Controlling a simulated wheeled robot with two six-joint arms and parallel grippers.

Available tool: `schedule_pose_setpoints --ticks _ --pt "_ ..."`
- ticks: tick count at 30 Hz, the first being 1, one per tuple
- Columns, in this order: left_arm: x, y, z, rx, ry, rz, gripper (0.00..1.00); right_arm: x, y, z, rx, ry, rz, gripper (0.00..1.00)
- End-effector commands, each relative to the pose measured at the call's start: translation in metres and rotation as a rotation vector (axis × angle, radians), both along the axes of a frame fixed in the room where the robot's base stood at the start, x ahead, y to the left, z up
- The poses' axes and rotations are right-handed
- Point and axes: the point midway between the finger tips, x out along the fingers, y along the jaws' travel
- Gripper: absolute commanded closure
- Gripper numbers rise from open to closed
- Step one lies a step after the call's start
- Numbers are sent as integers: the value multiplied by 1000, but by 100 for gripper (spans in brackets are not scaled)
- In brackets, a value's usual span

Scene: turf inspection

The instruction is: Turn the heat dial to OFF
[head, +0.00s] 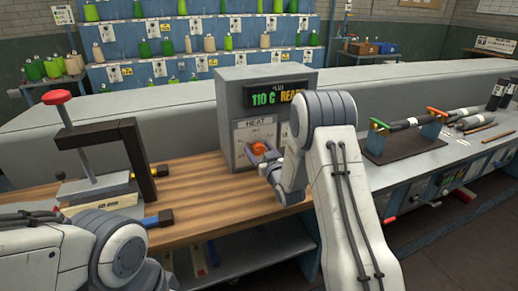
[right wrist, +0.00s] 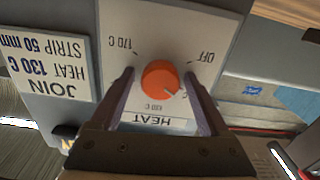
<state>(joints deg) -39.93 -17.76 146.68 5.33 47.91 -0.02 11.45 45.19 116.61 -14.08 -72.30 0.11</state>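The heat dial (head: 258,148) is an orange knob on a white HEAT plate on the front of a grey box (head: 232,100). The box's display (head: 275,95) reads 110 C and READ, its end hidden by my right arm. In the right wrist view the dial (right wrist: 160,80) shows upside down. Its white mark points to the lower right, away from the OFF label (right wrist: 205,57) at the upper right. My right gripper (right wrist: 160,72) is open, one finger on each side of the dial, with small gaps visible. My left arm shows at the lower left of the head view; its gripper is out of view.
A clamp-like stand with a red knob (head: 57,97) is on the wooden bench (head: 200,190), left of the box. A rack with a dark rod (head: 405,124) stands to the right. A JOIN sign (right wrist: 45,60) is beside the dial plate. Shelves of spools are behind.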

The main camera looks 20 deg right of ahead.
Motion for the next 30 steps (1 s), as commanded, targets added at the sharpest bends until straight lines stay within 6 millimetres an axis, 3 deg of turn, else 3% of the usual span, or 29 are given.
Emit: schedule_pose_setpoints --ticks 1,5,6,17,30 --pt "0 0 0 0 0 0 50 0 0 0 0 0 0 43" --pt "0 0 0 0 0 0 50 0 0 0 0 0 0 93" --pt "0 0 0 0 0 0 50 0 0 0 0 0 0 100" --pt "0 0 -11 0 0 0 50 0 0 -2 -64 -4 0 100" --pt "0 0 -61 0 0 0 50 0 0 -5 -415 -19 -1 100"
